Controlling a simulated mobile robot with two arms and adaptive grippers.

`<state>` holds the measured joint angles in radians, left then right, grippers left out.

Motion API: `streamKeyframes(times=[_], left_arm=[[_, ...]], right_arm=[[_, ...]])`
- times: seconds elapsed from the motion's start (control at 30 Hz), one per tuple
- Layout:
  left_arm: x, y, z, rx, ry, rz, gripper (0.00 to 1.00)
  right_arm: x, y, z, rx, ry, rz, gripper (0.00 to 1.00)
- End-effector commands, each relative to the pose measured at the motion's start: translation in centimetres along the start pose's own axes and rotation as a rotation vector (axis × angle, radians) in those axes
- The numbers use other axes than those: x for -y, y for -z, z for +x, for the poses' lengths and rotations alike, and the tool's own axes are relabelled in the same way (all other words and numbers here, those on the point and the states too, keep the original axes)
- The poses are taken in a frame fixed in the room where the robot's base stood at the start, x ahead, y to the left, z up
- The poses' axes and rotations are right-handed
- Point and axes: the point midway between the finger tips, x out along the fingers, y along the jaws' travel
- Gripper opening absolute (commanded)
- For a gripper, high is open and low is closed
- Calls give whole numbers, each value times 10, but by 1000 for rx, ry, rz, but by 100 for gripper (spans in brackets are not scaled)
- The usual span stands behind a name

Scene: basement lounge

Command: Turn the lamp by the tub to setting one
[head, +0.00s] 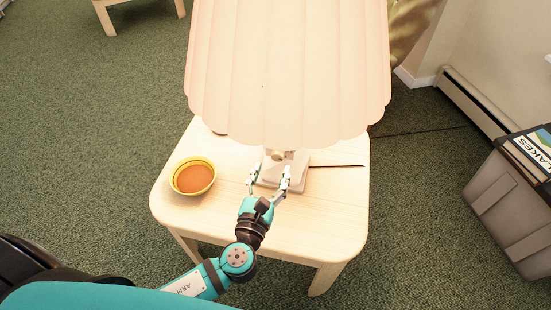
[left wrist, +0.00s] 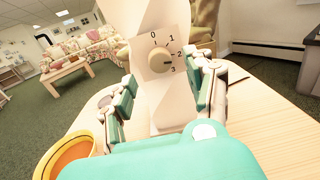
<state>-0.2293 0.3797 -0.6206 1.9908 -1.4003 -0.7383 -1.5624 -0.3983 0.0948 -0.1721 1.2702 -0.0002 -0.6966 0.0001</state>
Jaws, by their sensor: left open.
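The lamp has a large pleated cream shade (head: 285,75) and a pale square base (head: 293,180) on a light wooden side table (head: 345,215). Its dial knob (left wrist: 158,60) faces me in the left wrist view, with 0, 1, 2 and 3 printed around it. A dark mark on the knob is on the right side, near 2 and 3; I cannot tell exactly which. My left gripper (head: 269,176) is open in front of the lamp. In the left wrist view its fingers (left wrist: 166,88) stand either side of the stem, below and around the knob. My right gripper is not in view.
A yellow-rimmed bowl (head: 193,177) of orange contents stands left of the lamp. A thin dark cord (head: 338,165) runs right from the base. A grey tub (head: 510,215) holding a printed box (head: 538,147) stands on the carpet at right. Sofas (left wrist: 75,42) are farther back.

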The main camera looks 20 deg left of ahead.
Motion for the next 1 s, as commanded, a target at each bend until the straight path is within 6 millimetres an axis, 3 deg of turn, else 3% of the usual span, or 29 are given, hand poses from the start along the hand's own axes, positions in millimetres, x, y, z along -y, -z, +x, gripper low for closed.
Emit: streamKeyframes(times=[0.1,0.3,0.67,1.0], left_arm=[[0,-1,22,2,-2,0,55],[0,0,41,0,-1,-1,55],[0,0,45,-1,-1,-1,53],[0,0,45,-1,-1,-1,9]], right_arm=[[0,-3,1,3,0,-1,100],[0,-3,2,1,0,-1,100],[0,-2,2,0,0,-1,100],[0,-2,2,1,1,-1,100]])
